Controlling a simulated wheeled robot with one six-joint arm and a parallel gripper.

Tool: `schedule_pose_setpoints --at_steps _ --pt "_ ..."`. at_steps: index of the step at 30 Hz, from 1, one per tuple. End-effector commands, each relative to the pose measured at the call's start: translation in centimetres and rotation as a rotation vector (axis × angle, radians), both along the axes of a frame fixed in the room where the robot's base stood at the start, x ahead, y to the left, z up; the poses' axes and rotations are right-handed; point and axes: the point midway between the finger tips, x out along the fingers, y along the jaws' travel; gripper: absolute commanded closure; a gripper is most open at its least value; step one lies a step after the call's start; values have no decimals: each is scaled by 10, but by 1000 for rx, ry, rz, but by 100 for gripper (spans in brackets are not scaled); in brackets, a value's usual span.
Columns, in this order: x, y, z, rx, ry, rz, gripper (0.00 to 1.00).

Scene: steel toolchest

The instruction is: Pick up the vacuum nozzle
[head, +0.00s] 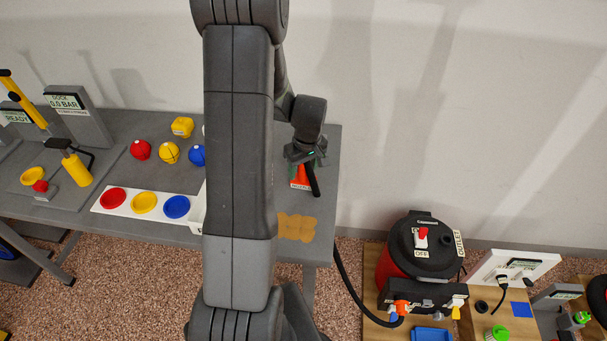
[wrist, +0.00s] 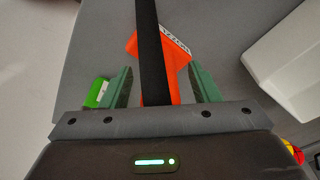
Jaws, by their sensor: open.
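The orange vacuum nozzle (head: 300,173) with a white label stands or lies on the grey table (head: 324,186) near its right end; which of the two I cannot tell. In the wrist view the orange nozzle (wrist: 172,56) shows between my gripper's two green fingers. A black strap-like hose (wrist: 151,50) runs across the front of it in that view and hides part of it. My gripper (head: 306,157) is open and right over the nozzle in the head view. The gripper (wrist: 158,88) has a finger on each side of the nozzle, with gaps visible.
A brown patch (head: 296,228) marks the table's front right. A red and black vacuum (head: 421,245) stands lower right. In the wrist view a white box (wrist: 290,65) is at right.

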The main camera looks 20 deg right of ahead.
Motion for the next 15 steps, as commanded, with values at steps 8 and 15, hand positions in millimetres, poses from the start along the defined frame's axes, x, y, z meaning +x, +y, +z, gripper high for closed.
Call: schedule_pose_setpoints --at_steps 8,15 --pt "2 0 -13 0 0 0 44" --pt "2 0 -12 0 -1 0 64"
